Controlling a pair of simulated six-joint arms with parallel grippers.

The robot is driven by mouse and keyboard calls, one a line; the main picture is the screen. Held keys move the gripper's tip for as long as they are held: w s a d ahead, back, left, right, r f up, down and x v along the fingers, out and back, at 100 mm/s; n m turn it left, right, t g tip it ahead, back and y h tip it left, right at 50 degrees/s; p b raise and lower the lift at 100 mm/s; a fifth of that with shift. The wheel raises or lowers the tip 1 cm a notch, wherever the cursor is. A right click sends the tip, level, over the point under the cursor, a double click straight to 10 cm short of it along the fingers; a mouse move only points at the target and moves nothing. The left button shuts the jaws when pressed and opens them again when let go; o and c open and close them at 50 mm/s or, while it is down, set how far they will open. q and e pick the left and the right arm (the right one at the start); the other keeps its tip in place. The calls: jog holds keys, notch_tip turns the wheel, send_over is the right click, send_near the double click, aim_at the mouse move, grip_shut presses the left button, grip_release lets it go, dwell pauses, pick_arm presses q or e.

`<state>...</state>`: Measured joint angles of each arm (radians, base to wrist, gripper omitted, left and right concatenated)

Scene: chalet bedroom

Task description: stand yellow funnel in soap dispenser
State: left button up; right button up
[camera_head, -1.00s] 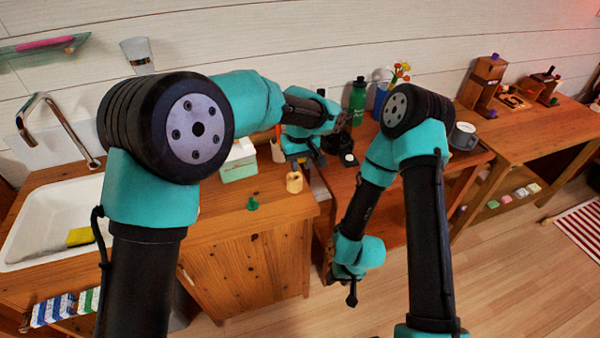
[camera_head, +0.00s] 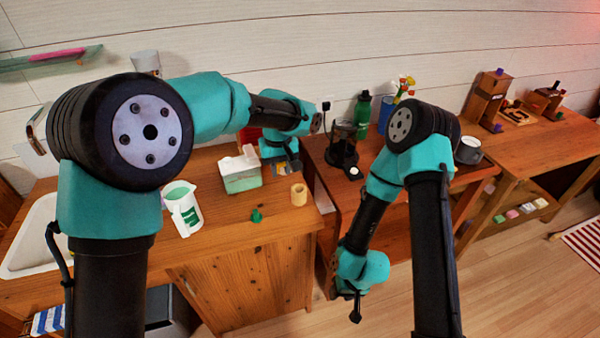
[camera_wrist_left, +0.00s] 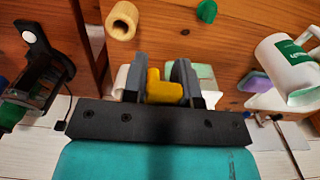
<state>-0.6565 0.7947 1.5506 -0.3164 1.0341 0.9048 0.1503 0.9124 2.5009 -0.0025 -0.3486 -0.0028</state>
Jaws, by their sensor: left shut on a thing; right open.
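My left gripper (camera_head: 290,162) is over the back right of the left wooden counter, largely behind its own wrist in the head view. In the left wrist view its fingers (camera_wrist_left: 157,88) are shut on a yellow piece, apparently the yellow funnel (camera_wrist_left: 163,90); only a small blocky part shows. A white thing (camera_wrist_left: 120,82) shows beside the fingers; I cannot tell whether it is the soap dispenser, which I cannot pick out for certain. My right gripper (camera_head: 355,303) hangs low in front of the middle table, open and empty.
The counter (camera_head: 240,238) holds a white jug (camera_head: 183,210), a mint-and-white box (camera_head: 241,174), a small green piece (camera_head: 257,216) and a beige hollow cylinder (camera_head: 299,194). A dark coffee maker (camera_head: 342,145) and green bottle (camera_head: 362,108) stand on the middle table. Bare wood lies along the counter's front.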

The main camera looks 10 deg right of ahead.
pick_arm(q)
jog(key=a+r, duration=0.4)
jog(key=a, duration=0.9)
jog(key=a+r, duration=0.4)
jog(key=a, duration=1)
jog(key=w+d, duration=0.9)
jog(key=d, duration=0.3)
jog(key=shift+d+f, duration=0.25)
jog(key=shift+f, duration=0.15)
jog(key=shift+f, duration=0.1)
jog(key=shift+f, duration=2.8)
jog(key=shift+f, duration=2.85)
jog(key=o, duration=1)
